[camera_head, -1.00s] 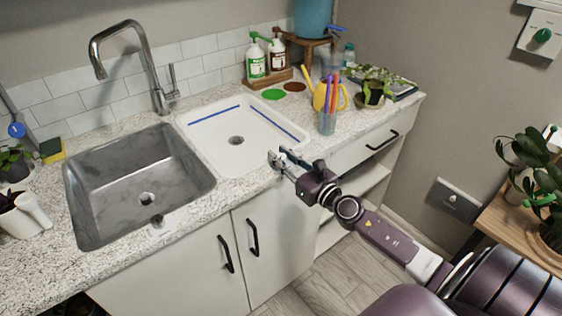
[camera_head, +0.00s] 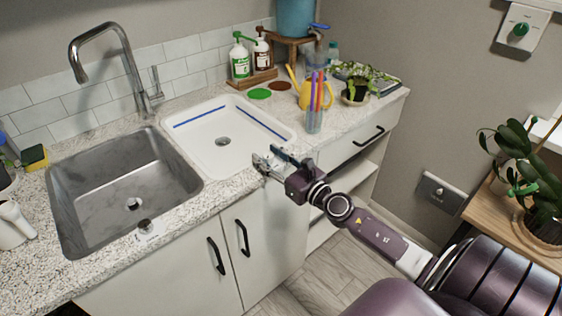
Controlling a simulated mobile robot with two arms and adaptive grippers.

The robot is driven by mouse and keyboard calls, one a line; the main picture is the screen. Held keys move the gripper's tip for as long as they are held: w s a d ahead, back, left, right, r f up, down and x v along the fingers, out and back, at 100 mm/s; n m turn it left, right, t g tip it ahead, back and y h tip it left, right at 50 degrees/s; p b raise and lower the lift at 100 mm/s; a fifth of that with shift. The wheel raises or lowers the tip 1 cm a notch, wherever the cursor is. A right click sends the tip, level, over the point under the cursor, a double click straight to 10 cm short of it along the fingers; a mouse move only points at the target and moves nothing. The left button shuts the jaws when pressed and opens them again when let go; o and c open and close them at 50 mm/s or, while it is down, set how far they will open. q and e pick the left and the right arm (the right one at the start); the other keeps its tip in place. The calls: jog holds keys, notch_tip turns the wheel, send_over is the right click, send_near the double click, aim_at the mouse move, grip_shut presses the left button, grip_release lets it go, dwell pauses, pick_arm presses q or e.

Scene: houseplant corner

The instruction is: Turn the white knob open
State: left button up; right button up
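No knob is clearly white in the camera_head view. A grey wall plate (camera_head: 441,193) at the right carries a small pale piece, too small to identify as a knob. A small brownish knob (camera_head: 145,225) sits on a white label at the steel sink's front edge. A green knob (camera_head: 521,29) sits on a white wall panel (camera_head: 524,17) at the upper right. My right gripper (camera_head: 272,158) hangs over the counter's front edge beside the white basin. Its fingers look apart, with nothing seen between them, and it is away from all these knobs. My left gripper is out of view.
The steel sink (camera_head: 75,165) and the white basin (camera_head: 246,165) are set into the speckled counter. A cup of pens (camera_head: 314,120), a yellow watering can (camera_head: 299,92) and bottles stand behind my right gripper. A potted plant (camera_head: 530,170) stands on a wooden table at the right.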

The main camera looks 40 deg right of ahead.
jog(key=s+d, duration=0.1)
jog(key=s, duration=1)
jog(key=shift+s, duration=0.3)
